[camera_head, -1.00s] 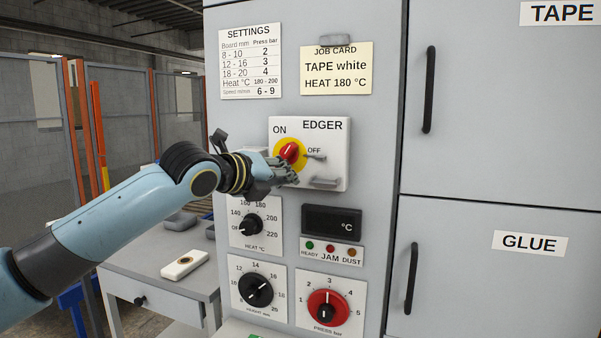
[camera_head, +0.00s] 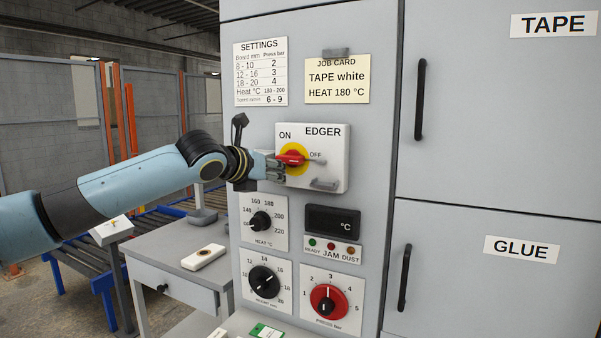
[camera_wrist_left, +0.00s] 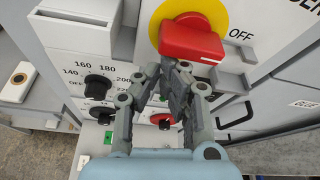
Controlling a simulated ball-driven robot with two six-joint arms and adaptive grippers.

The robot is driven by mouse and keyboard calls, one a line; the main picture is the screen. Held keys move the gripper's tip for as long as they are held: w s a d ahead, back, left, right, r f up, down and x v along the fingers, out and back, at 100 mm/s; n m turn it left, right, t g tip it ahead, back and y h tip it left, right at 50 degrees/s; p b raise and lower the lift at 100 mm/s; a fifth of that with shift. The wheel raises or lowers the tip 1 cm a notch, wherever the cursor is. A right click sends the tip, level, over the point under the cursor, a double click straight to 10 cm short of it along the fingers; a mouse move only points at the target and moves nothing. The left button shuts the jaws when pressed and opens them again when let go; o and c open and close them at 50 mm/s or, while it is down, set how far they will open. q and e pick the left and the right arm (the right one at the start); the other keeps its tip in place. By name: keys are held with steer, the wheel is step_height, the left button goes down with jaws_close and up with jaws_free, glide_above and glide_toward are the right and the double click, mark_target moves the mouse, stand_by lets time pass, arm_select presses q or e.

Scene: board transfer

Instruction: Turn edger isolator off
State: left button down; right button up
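The edger isolator is a red handle (camera_head: 291,159) on a yellow disc (camera_head: 298,170), on a white plate (camera_head: 335,165) marked ON, OFF and EDGER. The handle lies nearly level, with its right end towards the OFF mark. In the left wrist view the red handle (camera_wrist_left: 192,40) is close up, with OFF to its right. My left gripper (camera_head: 279,168) is at the handle's left lower side. In the wrist view its fingertips (camera_wrist_left: 168,75) are drawn together just below the handle, seemingly touching or almost touching it. Nothing shows between them. My right gripper is not in view.
A grey hasp (camera_head: 323,184) sticks out low on the plate. Below are the heat dial (camera_head: 261,221), a dark display (camera_head: 332,220), the height dial (camera_head: 264,282) and the red press dial (camera_head: 329,301). A grey side table (camera_head: 180,250) stands at left.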

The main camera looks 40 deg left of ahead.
arm_select(q)
steer(key=shift+r, duration=0.15)
steer(key=shift+a, duration=0.1)
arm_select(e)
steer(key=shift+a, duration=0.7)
arm_select(q)
steer(key=shift+r, duration=0.1)
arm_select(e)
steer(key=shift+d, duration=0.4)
arm_select(q)
step_height(320, 180, down, 5)
steer(key=b, duration=0.2)
steer(key=p+v, duration=0.7)
steer(key=v, duration=0.3)
steer(key=shift+d+r, duration=0.3)
steer(key=shift+d, duration=0.1)
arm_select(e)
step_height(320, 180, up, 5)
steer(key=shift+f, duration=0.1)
arm_select(q)
steer(key=shift+w+f, duration=0.1)
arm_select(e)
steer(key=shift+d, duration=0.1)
